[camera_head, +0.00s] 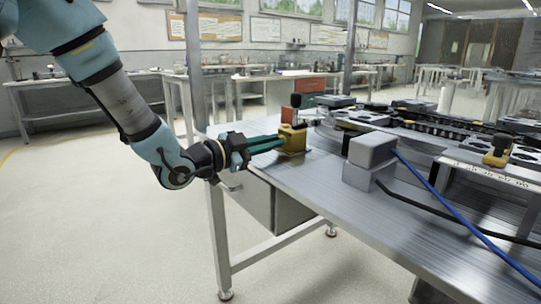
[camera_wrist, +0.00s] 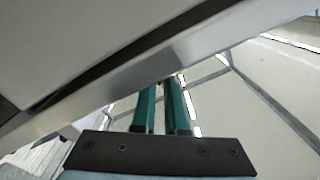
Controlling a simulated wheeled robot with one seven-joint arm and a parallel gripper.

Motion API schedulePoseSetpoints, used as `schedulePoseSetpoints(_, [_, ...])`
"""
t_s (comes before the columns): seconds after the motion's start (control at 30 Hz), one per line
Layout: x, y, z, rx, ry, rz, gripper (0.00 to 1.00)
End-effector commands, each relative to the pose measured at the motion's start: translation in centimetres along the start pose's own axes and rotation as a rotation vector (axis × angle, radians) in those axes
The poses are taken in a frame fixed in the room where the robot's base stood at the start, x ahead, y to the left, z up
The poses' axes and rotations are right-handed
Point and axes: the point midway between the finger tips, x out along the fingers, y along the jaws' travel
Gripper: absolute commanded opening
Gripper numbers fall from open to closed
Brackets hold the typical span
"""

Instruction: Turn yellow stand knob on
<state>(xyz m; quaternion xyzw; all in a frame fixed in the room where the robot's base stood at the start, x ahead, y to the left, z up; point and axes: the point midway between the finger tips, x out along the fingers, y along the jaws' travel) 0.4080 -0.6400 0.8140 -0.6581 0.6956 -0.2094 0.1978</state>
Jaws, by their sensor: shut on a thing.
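A yellow stand (camera_head: 291,137) with an upright black piece (camera_head: 295,101) on top stands at the left end of the metal workbench. My gripper (camera_head: 281,143) comes in from the left, its teal fingertips at the stand's near left side. It is shut on the stand's knob; the fingers hide the knob, so its turn cannot be told. In the wrist view the two teal fingers of my gripper (camera_wrist: 165,84) lie close together by the bench edge. The stand cannot be made out there.
A grey box (camera_head: 371,152) sits on the workbench (camera_head: 310,185) right of the stand, with a blue cable and a black cable. A dark track (camera_head: 420,122) runs behind. A second yellow piece with a black top (camera_head: 497,151) is at the right. The floor at left is clear.

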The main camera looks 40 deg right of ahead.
Motion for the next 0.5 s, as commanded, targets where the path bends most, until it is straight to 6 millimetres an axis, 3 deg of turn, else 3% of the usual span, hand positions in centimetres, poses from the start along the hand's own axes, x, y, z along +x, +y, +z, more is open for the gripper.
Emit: schedulePoseSetpoints(0.5, [0.02, 0.20, 0.05, 0.207, 0.001, 0.002, 0.00])
